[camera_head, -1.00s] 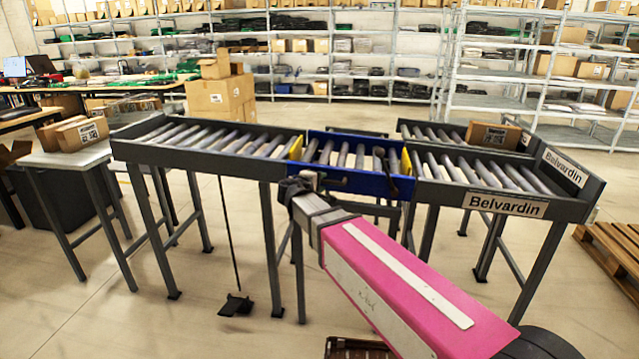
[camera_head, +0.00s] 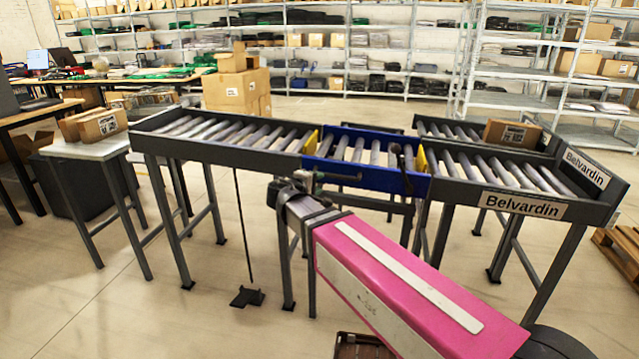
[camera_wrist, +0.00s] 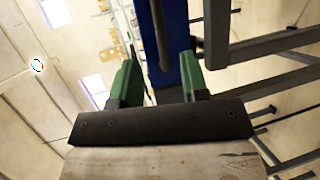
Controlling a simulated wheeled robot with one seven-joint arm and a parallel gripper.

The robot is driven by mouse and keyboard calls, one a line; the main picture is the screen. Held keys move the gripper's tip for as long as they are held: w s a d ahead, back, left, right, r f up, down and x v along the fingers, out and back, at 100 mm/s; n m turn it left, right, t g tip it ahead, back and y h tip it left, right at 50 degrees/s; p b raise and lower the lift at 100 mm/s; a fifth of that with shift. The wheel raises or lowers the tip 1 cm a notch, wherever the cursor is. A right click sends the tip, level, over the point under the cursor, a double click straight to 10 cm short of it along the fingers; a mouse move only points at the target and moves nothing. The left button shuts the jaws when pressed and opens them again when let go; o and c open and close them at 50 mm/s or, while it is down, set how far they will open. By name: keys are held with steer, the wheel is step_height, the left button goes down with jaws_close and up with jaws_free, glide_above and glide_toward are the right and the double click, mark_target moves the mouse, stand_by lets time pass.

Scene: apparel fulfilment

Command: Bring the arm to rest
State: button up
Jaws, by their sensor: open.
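My arm, with its pink and white link, reaches forward from the lower right of the head view toward the blue middle section (camera_head: 372,175) of the roller conveyor. My gripper (camera_head: 300,182) is in front of that section's near side, small and partly hidden by my wrist. In the wrist view my gripper (camera_wrist: 160,80) shows two green fingers set wide apart, with nothing held between them. The blue section (camera_wrist: 178,45) and a dark bar appear beyond the fingers. I cannot tell how close the fingers are to the frame.
A left roller conveyor (camera_head: 225,135) and a right one signed Belvardin (camera_head: 490,170) flank the blue section. A carton (camera_head: 512,134) lies on the far right rollers. A small table (camera_head: 85,150) holds cartons (camera_head: 98,124) at left. A black foot pedal (camera_head: 247,297) is on the floor. A pallet (camera_head: 618,250) lies right.

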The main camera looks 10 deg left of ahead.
steer(key=d+f+m+g, duration=0.35)
steer(key=d+f, duration=0.45)
steer(key=d, duration=0.3)
steer(key=d+f+m+g, duration=0.3)
steer(key=d+f+g, duration=0.2)
steer(key=d+f, duration=0.4)
steer(key=s+d+f+m+g+y, duration=0.2)
steer(key=s+d+f+m+y, duration=0.1)
steer(key=d, duration=0.5)
steer(key=s+d+f+m+g+y, duration=0.3)
steer(key=s+d+f, duration=0.3)
steer(key=d, duration=0.2)
steer(key=shift+f+m+g+y, duration=0.3)
steer(key=shift+m+g, duration=0.05)
